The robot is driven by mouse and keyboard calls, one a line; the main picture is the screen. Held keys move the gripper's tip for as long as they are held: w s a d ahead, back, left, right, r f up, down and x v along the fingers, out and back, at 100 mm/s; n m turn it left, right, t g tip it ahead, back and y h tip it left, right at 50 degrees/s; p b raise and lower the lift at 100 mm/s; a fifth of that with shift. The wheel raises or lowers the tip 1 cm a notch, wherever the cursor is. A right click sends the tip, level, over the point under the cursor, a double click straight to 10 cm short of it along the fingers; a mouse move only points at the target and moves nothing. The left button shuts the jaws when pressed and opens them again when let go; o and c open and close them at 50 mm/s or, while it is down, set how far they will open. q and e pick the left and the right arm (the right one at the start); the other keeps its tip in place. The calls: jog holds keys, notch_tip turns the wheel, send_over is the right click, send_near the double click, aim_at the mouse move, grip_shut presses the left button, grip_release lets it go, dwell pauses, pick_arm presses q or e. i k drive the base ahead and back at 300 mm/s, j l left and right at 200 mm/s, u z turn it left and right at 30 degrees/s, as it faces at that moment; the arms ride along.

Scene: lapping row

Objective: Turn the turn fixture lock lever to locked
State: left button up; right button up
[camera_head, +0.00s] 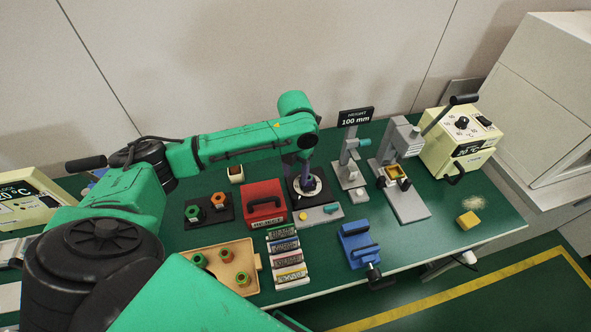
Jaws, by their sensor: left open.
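My left arm reaches in from the left, and its left gripper (302,179) points down over a dark fixture with a pale round disc (313,187). The gripper is open; the wrist and fingers cover part of the disc, and I cannot tell whether they touch it. In front of the disc is a grey plate (313,217) with a yellow round spot and a small teal lever (331,209). I cannot tell for sure which part is the lock lever or how it is set. My right gripper is not in view.
A red box (264,203) stands just left of the fixture, and a grey height gauge (350,172) just right. A press (403,190), blue vise (358,246), labelled blocks (288,258) and tan tray (210,259) surround it.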

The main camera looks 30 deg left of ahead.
aim_at(331, 209)
jog(key=k+l, duration=0.5)
jog(key=k, duration=0.15)
jog(key=k+l, duration=0.5)
jog(key=k, duration=0.2)
